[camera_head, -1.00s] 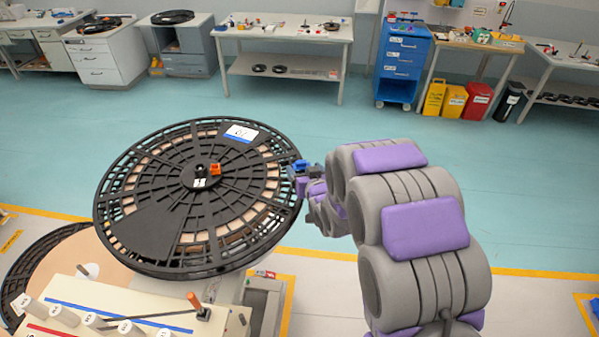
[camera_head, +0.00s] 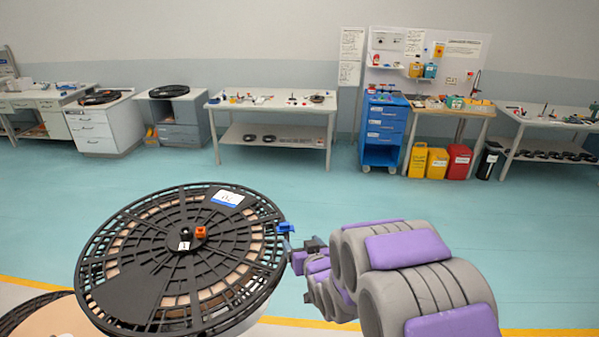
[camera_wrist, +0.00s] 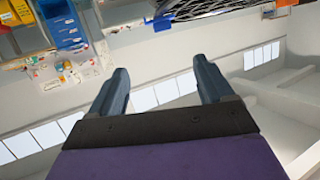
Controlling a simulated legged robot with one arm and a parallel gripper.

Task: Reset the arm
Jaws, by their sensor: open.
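My arm reaches in from the lower right of the head view. My gripper (camera_head: 300,250) is just right of the big black reel's rim, near a small blue piece (camera_head: 285,227) on that rim. The wrist view shows the two fingers of my gripper (camera_wrist: 160,78) spread apart with nothing between them. The blue piece (camera_wrist: 162,22) and part of the black reel (camera_wrist: 205,10) show beyond the fingertips at the top. The reel (camera_head: 150,292) is tilted and carries a white and blue label (camera_head: 228,198) and an orange piece (camera_head: 201,232) by its hub.
A second reel (camera_head: 25,312) shows at the lower left. Along the far wall stand a white table (camera_head: 270,102), a blue drawer cart (camera_head: 384,130), yellow and red bins (camera_head: 458,162) and a right-hand table (camera_head: 555,121). The teal floor (camera_head: 400,200) between is clear.

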